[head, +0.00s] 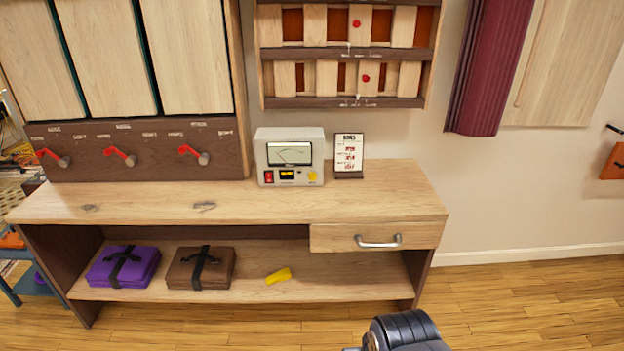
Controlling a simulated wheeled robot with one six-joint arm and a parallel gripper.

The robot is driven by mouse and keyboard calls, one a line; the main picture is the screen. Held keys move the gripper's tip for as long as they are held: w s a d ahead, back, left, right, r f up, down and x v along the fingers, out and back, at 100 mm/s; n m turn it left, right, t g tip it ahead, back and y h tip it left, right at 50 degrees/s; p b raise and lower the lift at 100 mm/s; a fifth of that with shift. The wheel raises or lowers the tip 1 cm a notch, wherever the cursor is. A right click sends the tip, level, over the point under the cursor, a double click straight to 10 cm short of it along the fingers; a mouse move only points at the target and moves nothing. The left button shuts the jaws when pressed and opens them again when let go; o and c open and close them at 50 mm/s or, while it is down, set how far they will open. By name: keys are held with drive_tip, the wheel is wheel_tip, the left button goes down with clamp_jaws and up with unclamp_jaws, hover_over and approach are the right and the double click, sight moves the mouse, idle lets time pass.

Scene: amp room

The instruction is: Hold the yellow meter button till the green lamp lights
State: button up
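A pale grey meter box (290,156) stands upright on the wooden bench, near the wall. A dial with a needle (290,154) fills the upper part of its front. The yellow button (312,177) is at the lower right of that front, with nothing touching it. A red switch (268,177) is at the lower left, and a small dark panel with a yellow mark (287,174) lies between them. I cannot make out a lit green lamp. A dark, rounded part of my arm shows at the bottom edge, well in front of the bench; my gripper's fingers are not in view.
A small notice card (349,154) stands right of the meter on the bench top (400,187). A drawer handle (378,241) juts out below. Purple and brown bundles and a yellow item (279,276) lie on the lower shelf. Red levers (120,156) are at left. Floor at right is clear.

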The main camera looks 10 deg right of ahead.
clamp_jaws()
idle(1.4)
